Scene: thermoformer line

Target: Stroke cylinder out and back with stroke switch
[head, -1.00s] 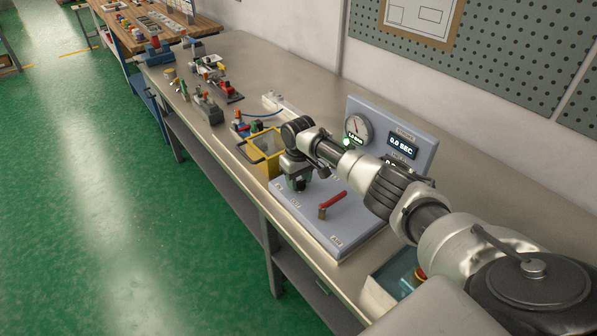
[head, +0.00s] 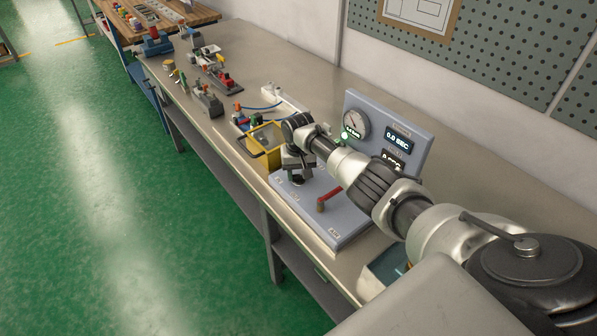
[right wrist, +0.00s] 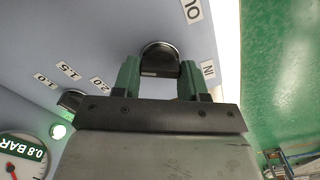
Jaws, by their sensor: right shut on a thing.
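The stroke switch is a black round knob (right wrist: 160,59) on a blue-grey panel (head: 341,226), beside labels reading IN and OUT, the latter partly cut off in the right wrist view. My right gripper (right wrist: 158,78) has its green fingers on both sides of the knob and is shut on it. In the head view the right gripper (head: 297,178) is low over the left part of the panel and hides most of the knob. I cannot make out the cylinder for sure. My left gripper is not in view.
A red lever (head: 328,199) stands on the panel right of the gripper. Behind are a gauge (head: 355,124) and a 0.0 SEC display (head: 398,142). A green lamp (right wrist: 58,131) glows. A yellow bin (head: 257,153) is close on the left.

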